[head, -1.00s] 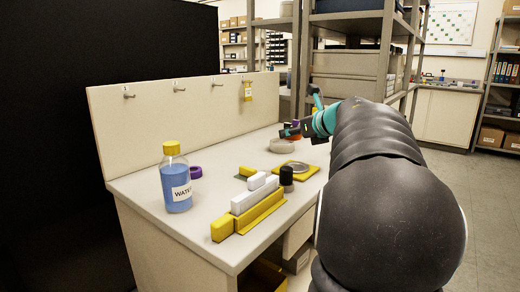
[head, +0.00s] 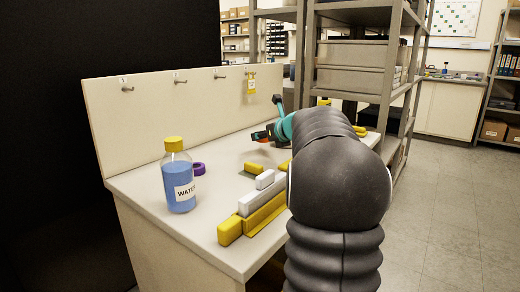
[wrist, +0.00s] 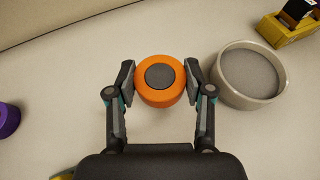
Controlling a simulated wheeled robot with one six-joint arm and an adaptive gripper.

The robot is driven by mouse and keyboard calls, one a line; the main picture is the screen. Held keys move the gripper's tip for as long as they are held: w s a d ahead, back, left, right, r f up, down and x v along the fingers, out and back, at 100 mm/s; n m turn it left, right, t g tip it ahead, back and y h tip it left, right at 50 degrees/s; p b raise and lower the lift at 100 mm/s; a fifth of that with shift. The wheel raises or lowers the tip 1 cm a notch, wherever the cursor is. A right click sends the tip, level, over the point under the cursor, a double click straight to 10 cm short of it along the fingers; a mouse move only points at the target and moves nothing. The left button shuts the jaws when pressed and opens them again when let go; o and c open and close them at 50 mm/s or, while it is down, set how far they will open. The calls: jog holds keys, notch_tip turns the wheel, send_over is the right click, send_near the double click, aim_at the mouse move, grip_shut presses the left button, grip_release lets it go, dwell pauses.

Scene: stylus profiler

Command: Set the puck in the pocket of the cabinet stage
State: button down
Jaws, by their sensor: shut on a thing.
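An orange puck (wrist: 160,97) with a grey round centre sits between the fingers of my gripper (wrist: 160,76) in the wrist view, one finger against each side. In the head view my gripper (head: 266,136) is over the back part of the bench, with an orange edge of the puck (head: 261,141) showing. I cannot tell how high the puck is above the bench. A round beige dish (wrist: 222,88) with a grey floor stands just right of my gripper in the wrist view. I cannot make out the cabinet stage or its pocket for certain; my arm hides part of the bench.
A water bottle (head: 178,178) stands at the bench's left front, with a purple ring (head: 199,169) behind it. White and yellow blocks (head: 252,212) lie near the front edge. A yellow piece with a dark block (wrist: 287,28) is at the wrist view's upper right.

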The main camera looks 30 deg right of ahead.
aim_at(263, 154)
jog(key=shift+w+a+f+b, duration=0.15)
jog(key=shift+f+b, duration=0.5)
jog(key=shift+f, duration=1.45)
jog(key=shift+f, duration=0.25)
jog(key=shift+c, duration=2.2)
grip_release()
jog(key=shift+r, duration=0.1)
